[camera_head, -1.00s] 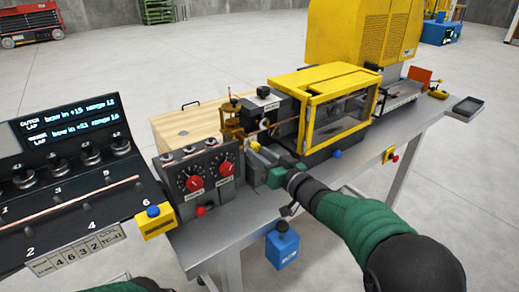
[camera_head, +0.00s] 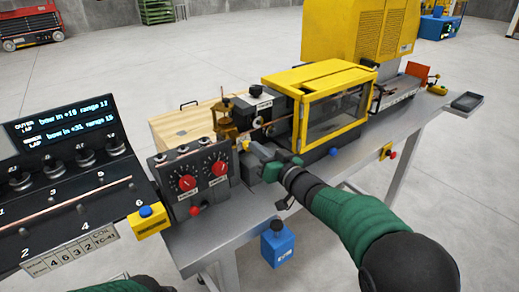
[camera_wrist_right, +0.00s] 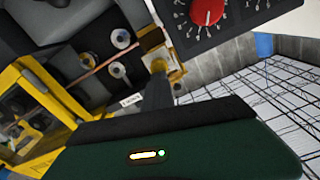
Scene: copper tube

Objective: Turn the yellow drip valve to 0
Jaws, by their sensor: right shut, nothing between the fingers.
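A small yellow part, which looks like the drip valve (camera_head: 244,144), sits beside the brass-coloured fitting (camera_head: 226,122), just right of the dial box. In the right wrist view the yellow valve (camera_wrist_right: 159,66) is straight ahead of the fingertips, on a pale plate. My right gripper (camera_head: 250,156) is shut and empty, with its tips at or just short of the valve; I cannot tell whether they touch. In the wrist view its fingers (camera_wrist_right: 158,88) point up at the valve. The valve's scale and its setting are not readable. My left gripper is not in view.
The dial box with red knobs (camera_head: 187,183) stands close left of the gripper. The yellow-framed guard (camera_head: 320,85) stands to its right. A copper tube (camera_head: 62,212) lies along the dark console.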

